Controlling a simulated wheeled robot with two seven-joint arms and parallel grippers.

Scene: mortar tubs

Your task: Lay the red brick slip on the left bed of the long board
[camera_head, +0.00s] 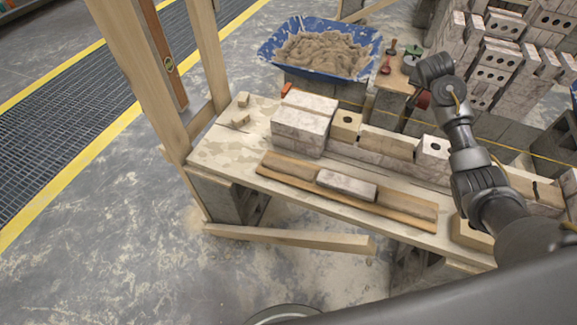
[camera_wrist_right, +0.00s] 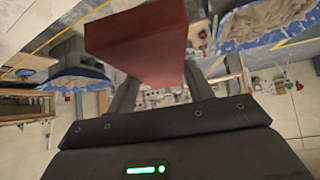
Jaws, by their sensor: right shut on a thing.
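The red brick slip shows in the right wrist view (camera_wrist_right: 138,42), held between the fingers of my right gripper (camera_wrist_right: 160,82). In the head view only a small part of the red slip (camera_head: 423,100) shows beyond my right arm, high over the back of the bench. The long board (camera_head: 420,213) lies along the front of the bench, well to the lower left of the gripper. A pale grey slip (camera_head: 346,185) lies at its middle. The left bed (camera_head: 290,168) of the board is bare, as is the stretch right of the grey slip. My left gripper is not in view.
A stack of pale blocks (camera_head: 300,124) stands behind the board's left end, with a low row of blocks (camera_head: 386,142) running right. A blue mortar tub (camera_head: 322,48) stands behind. A wooden post frame (camera_head: 150,75) rises at the bench's left.

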